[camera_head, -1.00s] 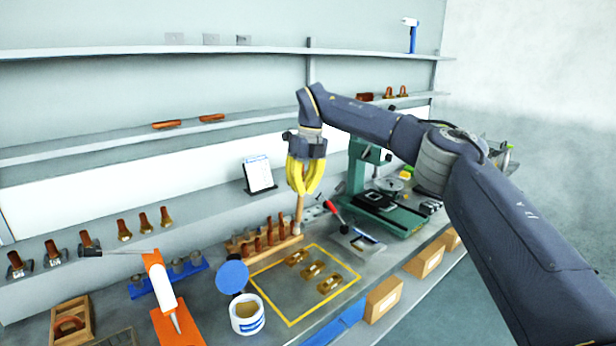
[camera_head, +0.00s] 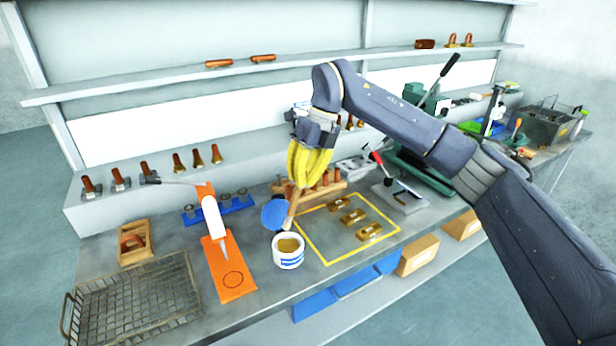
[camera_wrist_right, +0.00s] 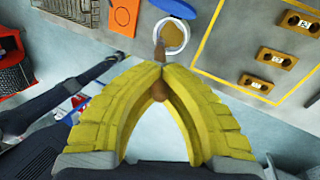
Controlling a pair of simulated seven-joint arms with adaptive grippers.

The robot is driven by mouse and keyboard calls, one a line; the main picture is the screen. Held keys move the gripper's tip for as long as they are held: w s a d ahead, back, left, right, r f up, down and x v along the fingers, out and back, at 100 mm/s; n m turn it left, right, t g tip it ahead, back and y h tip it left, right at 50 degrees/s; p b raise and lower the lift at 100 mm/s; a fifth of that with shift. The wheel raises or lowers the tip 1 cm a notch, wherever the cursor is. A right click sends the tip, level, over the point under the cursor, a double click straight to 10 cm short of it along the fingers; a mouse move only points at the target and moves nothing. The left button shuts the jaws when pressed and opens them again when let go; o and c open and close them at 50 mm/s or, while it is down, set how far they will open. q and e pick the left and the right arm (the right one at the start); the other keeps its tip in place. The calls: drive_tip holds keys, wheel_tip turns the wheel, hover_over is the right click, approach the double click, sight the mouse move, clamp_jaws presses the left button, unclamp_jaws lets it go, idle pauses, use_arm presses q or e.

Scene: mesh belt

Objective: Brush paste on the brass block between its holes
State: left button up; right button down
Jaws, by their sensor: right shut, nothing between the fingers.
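Three brass blocks, each with two dark holes, lie in the yellow outline: far (camera_head: 338,204), middle (camera_head: 353,216) and near (camera_head: 369,232). The right wrist view shows them at its right (camera_wrist_right: 276,57). A white paste pot (camera_head: 288,260) with tan paste stands left of the outline, its blue lid (camera_head: 275,214) tilted up behind it. My right gripper (camera_head: 300,183), with yellow fingers, is shut above the pot. A wooden-handled brush (camera_head: 292,208) hangs at its fingertips, pointing down to the pot mouth; whether its tip touches paste is unclear. My left gripper is out of view.
A wooden rack (camera_head: 335,188) of copper pieces stands behind the outline. A white-and-orange tool (camera_head: 212,218) rests over an orange mat (camera_head: 232,280). A wire basket (camera_head: 130,300) is front left. A green press (camera_head: 425,165) stands right.

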drive_tip(key=shift+f, duration=3.35)
drive_tip(key=shift+r, duration=0.15)
drive_tip(key=shift+r, duration=3.4)
